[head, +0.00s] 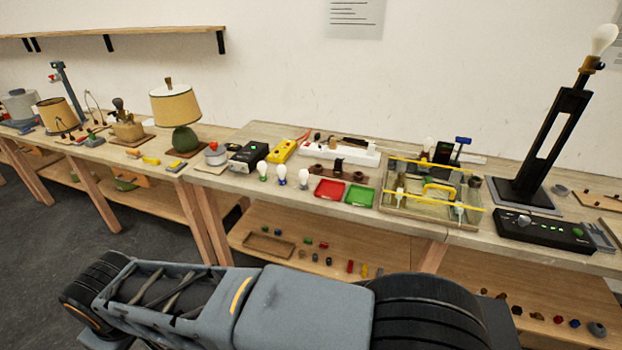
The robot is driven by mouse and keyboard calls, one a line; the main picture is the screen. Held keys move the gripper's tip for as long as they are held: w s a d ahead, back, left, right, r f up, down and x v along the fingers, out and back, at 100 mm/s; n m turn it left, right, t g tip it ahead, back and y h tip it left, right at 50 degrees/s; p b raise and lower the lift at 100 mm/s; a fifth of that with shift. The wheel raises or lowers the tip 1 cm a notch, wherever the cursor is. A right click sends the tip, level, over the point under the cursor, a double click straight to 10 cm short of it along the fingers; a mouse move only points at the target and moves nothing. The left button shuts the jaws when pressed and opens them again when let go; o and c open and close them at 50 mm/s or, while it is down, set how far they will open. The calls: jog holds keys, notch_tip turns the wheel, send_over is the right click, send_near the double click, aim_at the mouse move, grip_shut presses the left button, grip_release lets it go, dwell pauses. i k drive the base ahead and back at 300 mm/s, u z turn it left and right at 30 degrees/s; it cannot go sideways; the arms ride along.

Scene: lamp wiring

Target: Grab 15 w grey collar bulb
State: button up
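Three small white bulbs stand upright in a row near the front edge of the middle bench. The left one (263,170) has a green collar and the middle one (282,175) a blue collar. The right one (304,177) has a pale collar that looks grey. No wattage marking can be read on any of them. My gripper is not in view, and nothing is seen touching the bulbs.
A red tray (330,191) and a green tray (360,196) lie right of the bulbs. A black box (246,157) stands behind them at the left. A clear case with yellow bars (425,210) is farther right. My own wheeled base fills the foreground.

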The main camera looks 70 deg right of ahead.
aim_at(303, 174)
jog(key=z, duration=1.1)
jog(key=i, duration=1)
jog(key=z, duration=1.15)
